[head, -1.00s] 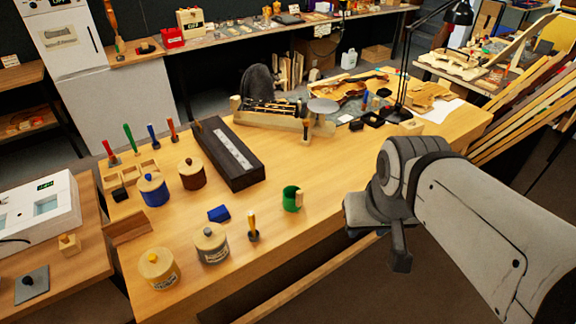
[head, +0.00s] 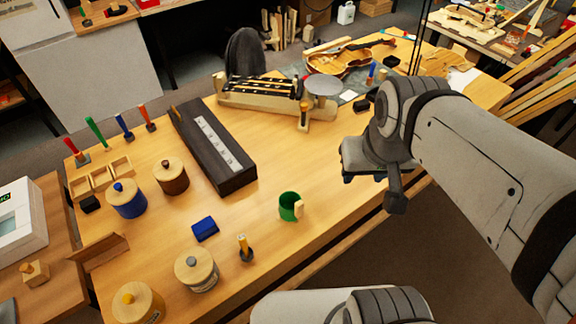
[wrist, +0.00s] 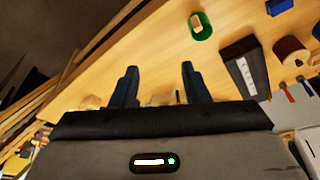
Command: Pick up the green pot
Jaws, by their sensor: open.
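A long dark box (head: 212,150) lies behind the pot. A violin (head: 345,60) lies at the back. The bench (head: 330,150) is clear around the pot.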

